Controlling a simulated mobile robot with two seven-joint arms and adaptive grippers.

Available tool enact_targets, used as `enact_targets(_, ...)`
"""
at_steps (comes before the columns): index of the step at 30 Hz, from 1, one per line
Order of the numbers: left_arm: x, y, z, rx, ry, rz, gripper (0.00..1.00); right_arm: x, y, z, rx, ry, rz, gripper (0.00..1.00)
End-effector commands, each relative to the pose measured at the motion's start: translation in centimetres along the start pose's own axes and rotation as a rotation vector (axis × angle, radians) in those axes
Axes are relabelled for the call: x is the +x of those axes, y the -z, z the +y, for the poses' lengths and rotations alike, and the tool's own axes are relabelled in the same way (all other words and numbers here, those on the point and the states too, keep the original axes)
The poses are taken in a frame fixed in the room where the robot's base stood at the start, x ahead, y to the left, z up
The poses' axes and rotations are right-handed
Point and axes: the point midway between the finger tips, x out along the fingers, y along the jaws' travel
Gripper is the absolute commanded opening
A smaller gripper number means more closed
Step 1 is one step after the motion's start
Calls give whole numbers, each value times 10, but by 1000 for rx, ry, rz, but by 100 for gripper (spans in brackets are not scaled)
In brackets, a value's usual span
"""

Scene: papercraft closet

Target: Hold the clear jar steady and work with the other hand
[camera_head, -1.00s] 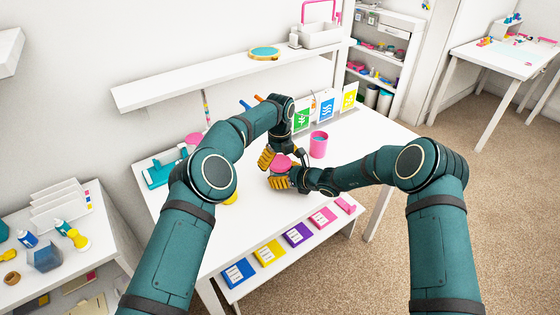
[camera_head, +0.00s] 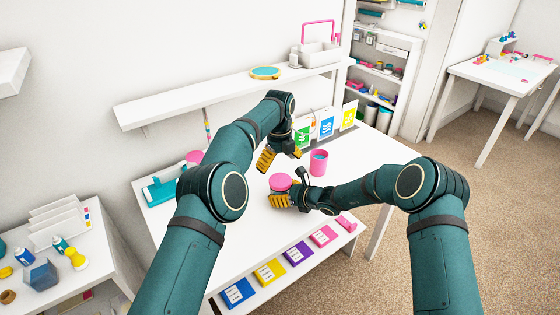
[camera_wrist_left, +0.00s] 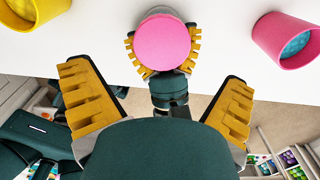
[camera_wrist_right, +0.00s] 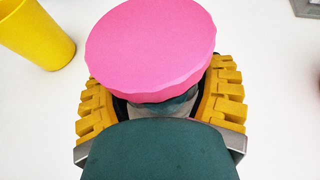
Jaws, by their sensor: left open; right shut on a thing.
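The jar shows mainly as its round pink lid (camera_head: 280,182); its clear body is mostly hidden under the lid and between the fingers. My right gripper (camera_head: 283,200) is shut around the jar's body, just below the lid, over the white table. The lid fills the upper middle of the right wrist view (camera_wrist_right: 152,48), with the yellow fingers on both sides. It also shows in the left wrist view (camera_wrist_left: 162,42). My left gripper (camera_head: 265,160) is open and empty, above and behind the jar, apart from the lid.
A pink cup (camera_head: 319,163) with something blue inside stands right of the jar. A yellow cup (camera_wrist_right: 38,35) stands near it on the other side. Colour cards (camera_head: 327,126) stand at the table's back. A wall shelf (camera_head: 200,100) hangs behind my left arm.

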Motion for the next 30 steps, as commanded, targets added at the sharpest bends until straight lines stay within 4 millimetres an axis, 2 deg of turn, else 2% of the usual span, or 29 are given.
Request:
enact_targets(4, -10, 0, -1, -19, 5, -6, 100, 0, 0, 0, 0, 0, -1, 0)
enact_targets(8, -10, 0, -1, -26, 8, -5, 100, 0, 0, 0, 0, 0, -1, 0)
enact_targets(11, -1, 0, -2, -27, 9, -4, 100, 0, 0, 0, 0, 0, -1, 0)
enact_targets(21, 49, 0, -2, -27, 8, -4, 100, 0, 0, 0, 0, 0, -1, 0)
enact_targets(30, 66, -1, -2, -27, 10, -6, 100, 0, 0, 0, 0, 0, -1, 0)
